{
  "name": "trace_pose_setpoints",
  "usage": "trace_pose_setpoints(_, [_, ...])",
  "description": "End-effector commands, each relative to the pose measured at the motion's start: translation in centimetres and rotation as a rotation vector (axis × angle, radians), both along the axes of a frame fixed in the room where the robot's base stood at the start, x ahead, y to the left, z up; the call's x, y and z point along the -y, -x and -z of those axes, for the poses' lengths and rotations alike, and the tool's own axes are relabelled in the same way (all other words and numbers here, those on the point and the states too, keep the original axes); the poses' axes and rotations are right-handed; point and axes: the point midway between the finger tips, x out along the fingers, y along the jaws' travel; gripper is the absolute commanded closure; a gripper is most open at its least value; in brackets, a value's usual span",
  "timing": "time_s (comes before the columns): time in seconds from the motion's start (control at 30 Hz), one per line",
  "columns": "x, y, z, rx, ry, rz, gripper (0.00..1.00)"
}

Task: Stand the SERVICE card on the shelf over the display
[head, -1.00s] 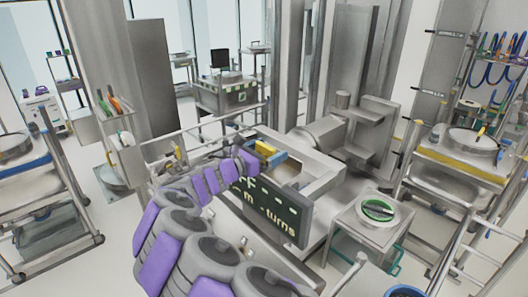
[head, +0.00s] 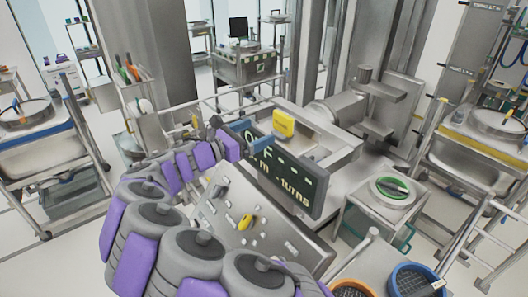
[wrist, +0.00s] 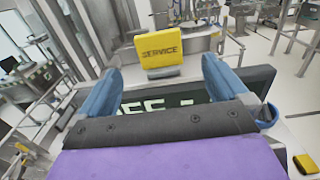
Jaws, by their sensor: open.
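The yellow SERVICE card (head: 284,123) stands upright, leaning slightly, just above and behind the top edge of the dark display (head: 292,185) with pale green lettering. My gripper (head: 247,141) is at the display's upper left, short of the card. In the wrist view its two blue fingers (wrist: 160,75) are spread wide and look apart from the card. The shelf under the card is mostly hidden.
A sloped control panel (head: 220,205) with a yellow knob (head: 246,222) lies below the display. A small steel table (head: 375,205) with a green-ringed dish stands at the right. Blue and orange round containers (head: 412,281) are at the front right. Metal framework surrounds the display.

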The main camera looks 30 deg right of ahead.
Motion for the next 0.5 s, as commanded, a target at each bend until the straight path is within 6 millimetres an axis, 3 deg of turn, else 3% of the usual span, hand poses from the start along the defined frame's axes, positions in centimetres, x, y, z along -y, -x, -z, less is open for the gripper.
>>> trace_pose_setpoints(0.27, [-0.2,0.4,-0.2,0.015,-0.007,0.010,0.00])
trace_pose_setpoints(0.37, [1.0,2.6,-1.0,0.089,-0.056,0.062,0.00])
trace_pose_setpoints(0.5, [3.5,9.0,-1.7,0.303,-0.210,0.215,0.00])
